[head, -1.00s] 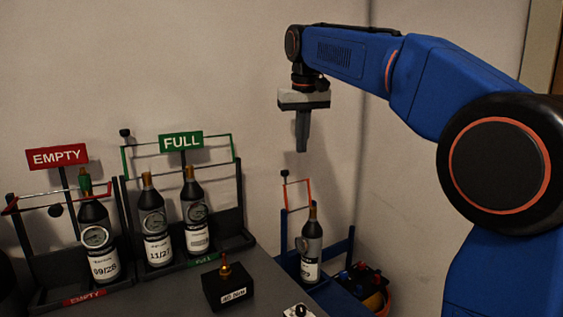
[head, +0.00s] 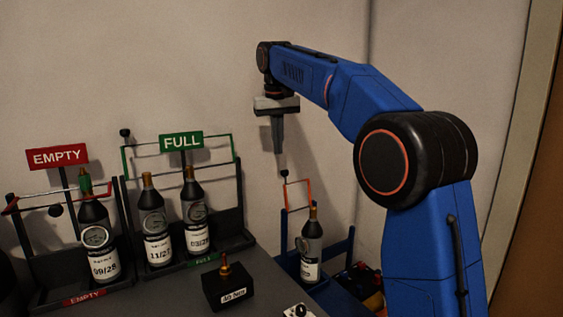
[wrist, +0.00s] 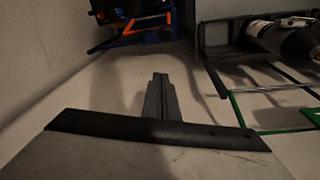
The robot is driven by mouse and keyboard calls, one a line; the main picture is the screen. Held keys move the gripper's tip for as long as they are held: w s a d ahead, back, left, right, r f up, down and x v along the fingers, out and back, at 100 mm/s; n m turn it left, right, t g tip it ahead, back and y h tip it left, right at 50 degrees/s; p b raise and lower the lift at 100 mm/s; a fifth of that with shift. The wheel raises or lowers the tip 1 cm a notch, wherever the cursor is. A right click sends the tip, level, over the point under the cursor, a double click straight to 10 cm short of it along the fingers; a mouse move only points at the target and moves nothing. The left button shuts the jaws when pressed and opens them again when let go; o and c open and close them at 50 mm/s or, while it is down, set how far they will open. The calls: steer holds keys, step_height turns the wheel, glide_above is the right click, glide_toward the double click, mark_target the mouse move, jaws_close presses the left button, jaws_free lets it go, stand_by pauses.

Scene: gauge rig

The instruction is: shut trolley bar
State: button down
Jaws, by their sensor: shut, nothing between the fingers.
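The trolley bar (head: 297,194) is a thin orange frame standing raised above the blue trolley (head: 348,243) in the head view. A small black knob (head: 284,173) sits at its upper left. A dark bottle with a white label (head: 311,243) stands in the trolley beside the bar. My gripper (head: 279,150) is shut and empty, pointing down just above the knob in the picture; I see no contact. In the wrist view the closed fingers (wrist: 160,80) point toward the trolley (wrist: 150,33), which shows at the top with part of the orange bar (wrist: 146,19).
The FULL rack (head: 235,200) holds two bottles, with its green bar (head: 232,150) raised. The EMPTY rack (head: 25,265) holds one bottle. A black box (head: 228,288) sits on the grey table. A wall stands close behind; the trolley's right has a dark box with coloured knobs (head: 360,280).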

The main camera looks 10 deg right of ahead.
steer(key=s+f, duration=0.2)
steer(key=f, duration=0.1)
steer(key=s+f, duration=0.1)
steer(key=shift+s+d+f, duration=0.1)
steer(key=shift+d+f, duration=0.15)
steer(key=shift+d, duration=0.05)
steer(key=shift+s, duration=0.1)
stand_by(0.4)
